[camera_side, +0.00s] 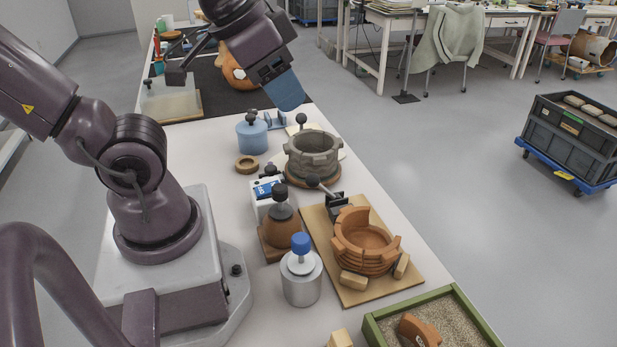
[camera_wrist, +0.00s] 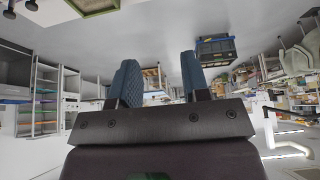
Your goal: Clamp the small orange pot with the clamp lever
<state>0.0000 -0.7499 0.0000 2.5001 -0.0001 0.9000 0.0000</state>
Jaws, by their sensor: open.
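The small orange pot (camera_side: 362,247), broken and uneven at the rim, stands on a wooden board (camera_side: 325,238) in the side view. Two small wooden blocks (camera_side: 354,281) sit against its near side. The clamp (camera_side: 340,208) is a dark metal piece on the board at the pot's far-left side. Its lever ends in a black knob (camera_side: 313,182) and leans away from the pot. My gripper (camera_side: 287,92) is raised well above and beyond the pot. In the wrist view my gripper (camera_wrist: 160,78) has its two blue fingers apart with nothing between them.
A grey-brown ring-shaped pot (camera_side: 313,152) stands behind the board. A blue lidded jar (camera_side: 252,135), a brown knobbed piece (camera_side: 280,222) and a silver blue-topped canister (camera_side: 301,275) crowd the left. A green-framed sand tray (camera_side: 374,322) is at the near right.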

